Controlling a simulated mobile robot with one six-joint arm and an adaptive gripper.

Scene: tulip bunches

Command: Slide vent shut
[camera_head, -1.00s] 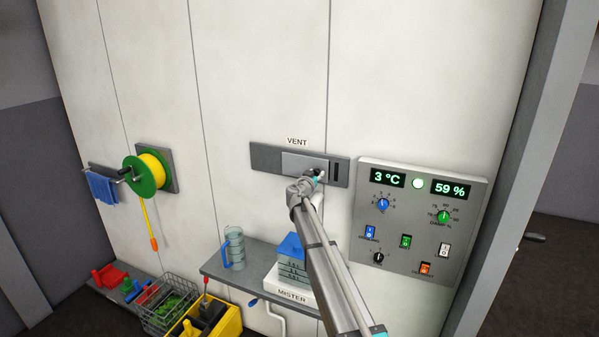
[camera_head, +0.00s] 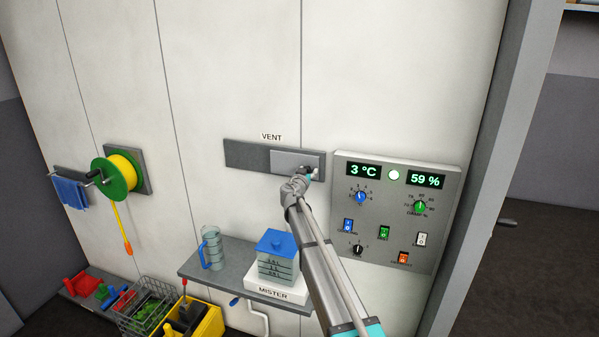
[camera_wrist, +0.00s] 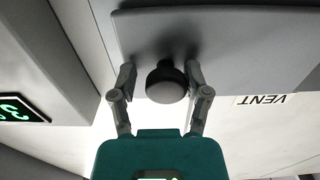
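The vent is a long dark grey frame (camera_head: 246,155) on the white wall under the VENT label (camera_head: 271,136). Its lighter grey sliding plate (camera_head: 290,161) sits at the frame's right end, and no dark slot shows there. The plate also fills the top of the wrist view (camera_wrist: 235,30). A round dark knob (camera_wrist: 166,84) stands out from the plate. My gripper (camera_head: 308,174) is at the plate's right part. In the wrist view my gripper (camera_wrist: 160,70) is open, with one finger on each side of the knob. A gap shows on the left; the right finger is close against it.
The control panel (camera_head: 397,208) with displays, dials and switches stands out just right of the vent. A shelf (camera_head: 225,262) below holds a jug (camera_head: 212,248) and a blue-lidded mister (camera_head: 277,258). A hose reel (camera_head: 117,175) hangs at left.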

